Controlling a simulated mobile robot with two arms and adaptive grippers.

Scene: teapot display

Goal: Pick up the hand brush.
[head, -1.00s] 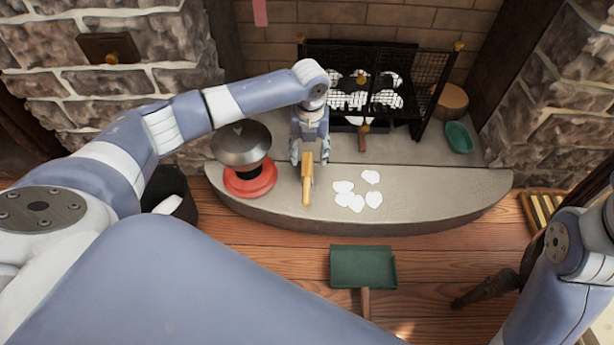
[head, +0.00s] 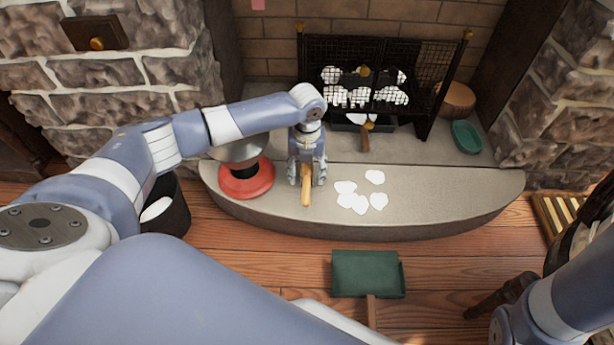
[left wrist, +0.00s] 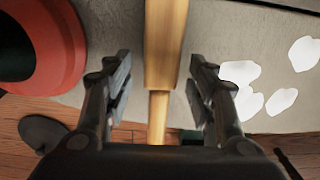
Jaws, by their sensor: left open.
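The hand brush (head: 306,190) shows as a light wooden piece at the middle of the stone hearth, pointing toward me. Its far end is hidden under my left gripper (head: 306,180). In the left wrist view the brush's wood (left wrist: 166,42) runs between the two fingers of the left gripper (left wrist: 160,70), wide at the top and narrower below. The fingers are open, one on each side, with a gap to the wood on both sides. My right arm shows at the lower right; its gripper is out of view.
A red round base (head: 246,180) stands close left of the gripper. White flat pieces (head: 352,197) lie just right. A fire grate (head: 375,75) stands behind, and a green dustpan (head: 367,273) lies on the floor in front. A green dish (head: 466,137) is at the right.

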